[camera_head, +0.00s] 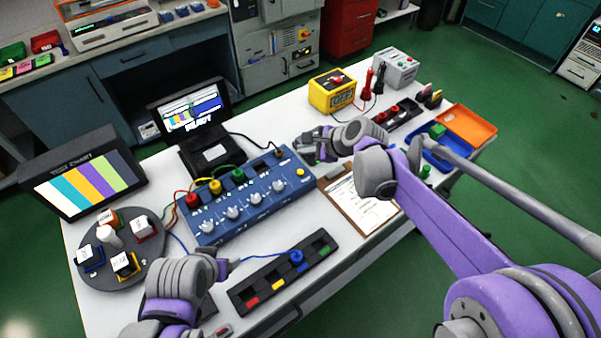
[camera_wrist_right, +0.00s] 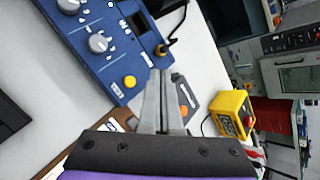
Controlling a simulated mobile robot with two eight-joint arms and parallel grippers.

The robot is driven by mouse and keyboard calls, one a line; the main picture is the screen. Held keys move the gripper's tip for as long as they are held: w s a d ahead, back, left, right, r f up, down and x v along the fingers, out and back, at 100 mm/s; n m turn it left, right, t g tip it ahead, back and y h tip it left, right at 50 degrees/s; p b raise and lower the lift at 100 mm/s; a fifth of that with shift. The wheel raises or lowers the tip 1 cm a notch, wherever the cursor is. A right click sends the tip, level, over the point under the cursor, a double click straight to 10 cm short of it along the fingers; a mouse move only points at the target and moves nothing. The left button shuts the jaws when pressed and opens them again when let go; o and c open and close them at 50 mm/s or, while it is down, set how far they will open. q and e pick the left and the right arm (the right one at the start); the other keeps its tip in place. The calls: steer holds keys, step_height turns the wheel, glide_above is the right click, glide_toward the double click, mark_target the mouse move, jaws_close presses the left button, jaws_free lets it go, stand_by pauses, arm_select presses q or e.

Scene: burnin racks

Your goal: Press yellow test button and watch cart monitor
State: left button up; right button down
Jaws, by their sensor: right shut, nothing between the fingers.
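The yellow button (camera_head: 301,172) is at the right end of the blue control box (camera_head: 247,206), which also carries several knobs and coloured plugs. In the right wrist view the button (camera_wrist_right: 129,81) lies just left of my fingertips. My right gripper (camera_head: 306,148) is shut and empty, just beyond the button in the head view; it also shows in the wrist view (camera_wrist_right: 163,75), apart from the button. A small monitor (camera_head: 192,108) behind the box is lit with text, too small to read fully. My left gripper (camera_head: 226,268) is low at the front; its jaws are unclear.
A test chart screen (camera_head: 82,175) with colour bars stands at left, above a round tray (camera_head: 118,278) of blocks. A clipboard (camera_head: 362,212), a black strip (camera_head: 250,302) with a blue plug, a yellow meter (camera_head: 322,101) and an orange tray (camera_head: 468,123) occupy the table.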

arm_select(q)
steer(key=shift+s+f+b, duration=0.2)
steer(key=shift+f+b, duration=0.35)
steer(key=shift+f, duration=0.2)
steer(key=shift+s+f+b, duration=0.25)
steer(key=shift+f+b, duration=0.35)
steer(key=shift+f, duration=0.2)
steer(key=shift+s+f+b, duration=0.2)
steer(key=shift+f+b, duration=0.35)
steer(key=shift+f, duration=0.2)
arm_select(e)
steer(key=shift+f, duration=3.15)
arm_select(q)
steer(key=shift+s+f+b, duration=0.1)
steer(key=shift+f+b, duration=0.2)
steer(key=shift+f, duration=0.05)
arm_select(e)
steer(key=shift+f, duration=0.4)
arm_select(q)
steer(key=shift+f+b, duration=0.35)
arm_select(e)
steer(key=shift+f, duration=0.45)
steer(key=shift+r, duration=0.1)
arm_select(q)
steer(key=shift+r+p, duration=0.55)
steer(key=shift+r, duration=0.05)
arm_select(e)
steer(key=shift+r, duration=0.75)
